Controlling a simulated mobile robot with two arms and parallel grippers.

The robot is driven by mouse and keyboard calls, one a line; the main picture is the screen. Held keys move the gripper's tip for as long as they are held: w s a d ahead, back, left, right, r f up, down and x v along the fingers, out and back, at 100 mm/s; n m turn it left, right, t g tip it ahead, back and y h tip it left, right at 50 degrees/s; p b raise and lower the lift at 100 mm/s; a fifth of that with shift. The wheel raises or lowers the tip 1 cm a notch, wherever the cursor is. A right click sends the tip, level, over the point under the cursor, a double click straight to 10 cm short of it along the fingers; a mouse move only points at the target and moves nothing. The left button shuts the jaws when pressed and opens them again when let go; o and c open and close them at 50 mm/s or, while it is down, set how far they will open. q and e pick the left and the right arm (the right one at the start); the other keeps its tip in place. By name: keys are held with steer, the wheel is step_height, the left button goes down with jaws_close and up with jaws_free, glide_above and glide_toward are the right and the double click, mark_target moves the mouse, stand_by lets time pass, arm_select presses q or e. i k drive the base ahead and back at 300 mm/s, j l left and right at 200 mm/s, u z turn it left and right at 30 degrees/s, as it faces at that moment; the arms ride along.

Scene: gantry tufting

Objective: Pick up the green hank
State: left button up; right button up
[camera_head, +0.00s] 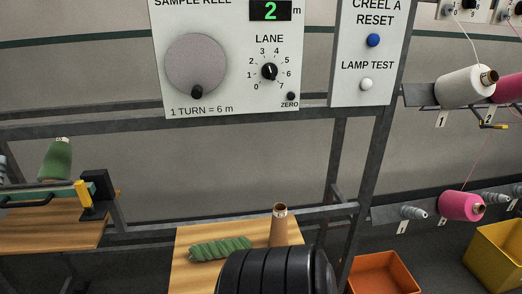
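The green hank (220,248) is a twisted bundle of yarn. It lies on its side on a small wooden table (192,275) at the bottom middle of the head view. An upright brown tube (279,226) stands on the same table, just right of the hank. The near right part of the table is hidden behind a black ribbed shape at the bottom edge. Neither my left gripper nor my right gripper can be made out.
A panel with a reel and dial (196,65) hangs on a grey frame behind the table. Left is another wooden table (50,235) with a green cone (56,160). Orange (385,275) and yellow (497,252) bins stand right, below pink (462,206) and white (465,87) cones.

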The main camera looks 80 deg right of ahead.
mark_target(218, 249)
steer(key=z, duration=2.3)
steer(key=i+j+z, duration=0.1)
steer(key=j+z, duration=0.65)
steer(key=z, duration=0.2)
steer(key=i, duration=0.05)
